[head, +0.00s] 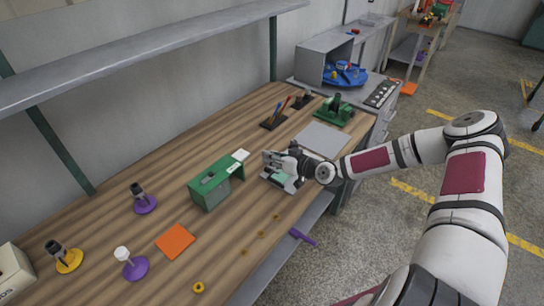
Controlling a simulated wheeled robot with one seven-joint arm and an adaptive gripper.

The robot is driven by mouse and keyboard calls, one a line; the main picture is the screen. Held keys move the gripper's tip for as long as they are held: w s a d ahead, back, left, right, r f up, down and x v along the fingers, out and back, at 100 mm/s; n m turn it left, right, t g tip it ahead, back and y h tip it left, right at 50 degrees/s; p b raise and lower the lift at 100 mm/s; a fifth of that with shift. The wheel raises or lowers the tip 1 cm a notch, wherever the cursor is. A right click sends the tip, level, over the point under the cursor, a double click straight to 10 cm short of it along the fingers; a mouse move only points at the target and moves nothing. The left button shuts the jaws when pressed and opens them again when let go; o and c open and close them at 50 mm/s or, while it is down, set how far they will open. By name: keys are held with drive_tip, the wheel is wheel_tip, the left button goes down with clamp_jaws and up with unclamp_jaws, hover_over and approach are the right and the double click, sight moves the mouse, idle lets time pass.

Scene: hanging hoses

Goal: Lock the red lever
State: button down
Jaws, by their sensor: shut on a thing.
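The small red lever (285,103) stands tilted on a dark base at the back of the wooden bench, beside a blue lever (277,109). They are small in the head view, and I cannot tell their lock state. My gripper (271,159) is nearer, at the bench's right side, well apart from the red lever. It is at a white-and-green device (284,181) and seems shut on it. My gripper's wrist and fingers hide part of the device, so the exact contact is unclear.
A green box (216,182) stands left of my gripper. A green vise-like tool (335,110) and a grey plate (321,139) lie at the back right. Purple and yellow round-based stands and an orange square (175,241) are at the front left. A shelf (150,50) overhangs the bench.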

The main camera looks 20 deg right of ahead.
drive_tip(key=shift+s+d+f, duration=0.2)
drive_tip(key=shift+d+f, duration=0.1)
drive_tip(key=c, duration=1.4)
unclamp_jaws()
drive_tip(key=shift+r, duration=0.1)
drive_tip(key=shift+a, duration=0.1)
drive_tip(key=shift+r, duration=0.1)
drive_tip(key=v, duration=1.2)
